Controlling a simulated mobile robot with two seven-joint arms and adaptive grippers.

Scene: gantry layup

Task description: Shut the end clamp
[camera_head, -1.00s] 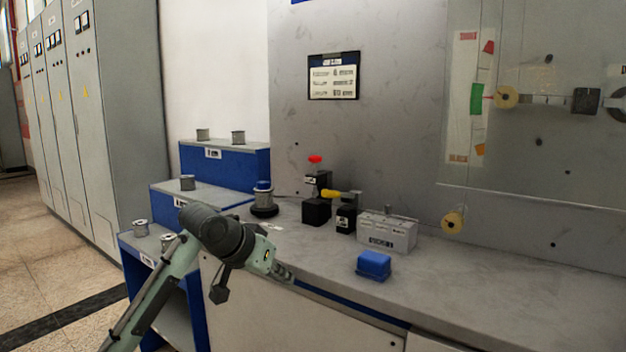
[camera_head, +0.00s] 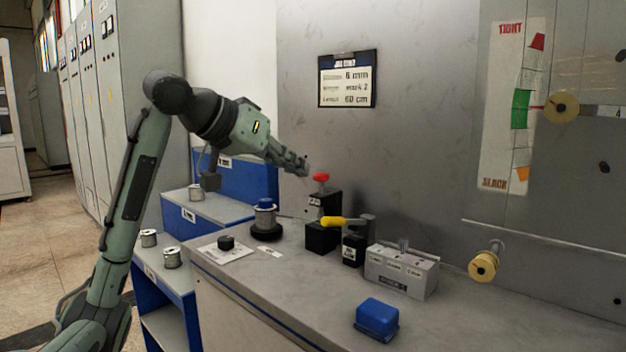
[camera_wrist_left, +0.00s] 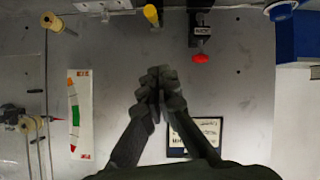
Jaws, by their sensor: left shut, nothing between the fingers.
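A black clamp-like device with a yellow lever (camera_head: 332,221) stands on the bench; its lever lies about level, pointing left. The yellow lever end also shows in the wrist view (camera_wrist_left: 151,15). Behind it is a black device with a red knob (camera_head: 321,177), also in the wrist view (camera_wrist_left: 200,58). I cannot read which is the end clamp. My left gripper (camera_head: 304,168) is shut and empty, in the air just left of the red knob and apart from it. In the wrist view its fingers (camera_wrist_left: 158,85) are together. My right gripper is out of view.
A grey block (camera_head: 402,270) and a blue box (camera_head: 377,318) stand on the bench (camera_head: 300,285) at the front right. A spool on a black base (camera_head: 265,220) and a white plate with a black knob (camera_head: 226,244) are at left. Blue stepped shelves (camera_head: 233,182) hold spools.

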